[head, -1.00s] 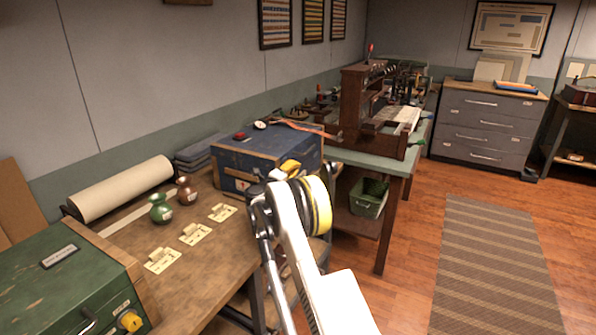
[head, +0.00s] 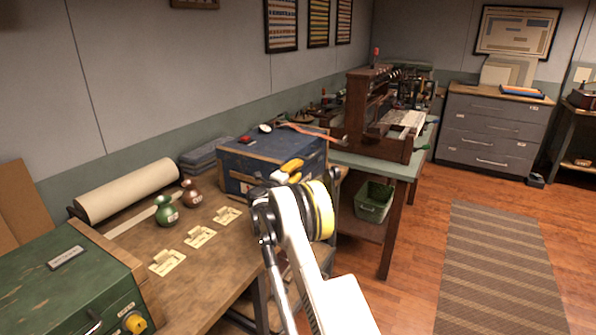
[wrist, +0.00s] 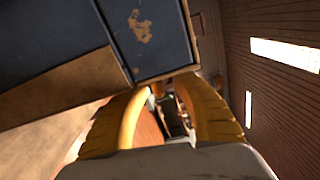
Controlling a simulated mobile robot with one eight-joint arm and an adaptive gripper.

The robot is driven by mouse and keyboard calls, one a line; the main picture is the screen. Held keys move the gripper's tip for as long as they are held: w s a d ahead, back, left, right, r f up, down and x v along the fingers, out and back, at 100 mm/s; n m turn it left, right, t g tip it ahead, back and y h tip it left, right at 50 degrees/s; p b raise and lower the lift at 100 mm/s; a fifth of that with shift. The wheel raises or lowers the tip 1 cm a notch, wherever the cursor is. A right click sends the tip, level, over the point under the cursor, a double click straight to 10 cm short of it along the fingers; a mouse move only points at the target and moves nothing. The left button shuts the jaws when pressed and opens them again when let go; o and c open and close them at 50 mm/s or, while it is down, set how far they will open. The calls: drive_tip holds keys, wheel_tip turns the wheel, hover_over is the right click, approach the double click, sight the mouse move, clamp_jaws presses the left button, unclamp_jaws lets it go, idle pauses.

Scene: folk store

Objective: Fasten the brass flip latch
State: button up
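I cannot make out a brass flip latch in either view. A blue chest (head: 245,165) with wooden edging stands at the far end of the workbench. A green box (head: 75,285) with a yellow knob (head: 135,322) is at the lower left. My gripper (head: 292,168) has yellow fingers and overlaps the right part of the blue chest's front in the head view. In the wrist view the fingers (wrist: 162,95) are apart with nothing seen between them. The blue chest's corner (wrist: 150,40) is just beyond them; contact cannot be told.
A green table (head: 375,163) with a wooden loom-like frame (head: 365,115) stands behind. Open floor (head: 420,230) lies to the right.

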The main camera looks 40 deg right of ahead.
drive_tip(key=v, duration=1.2)
idle(0.6)
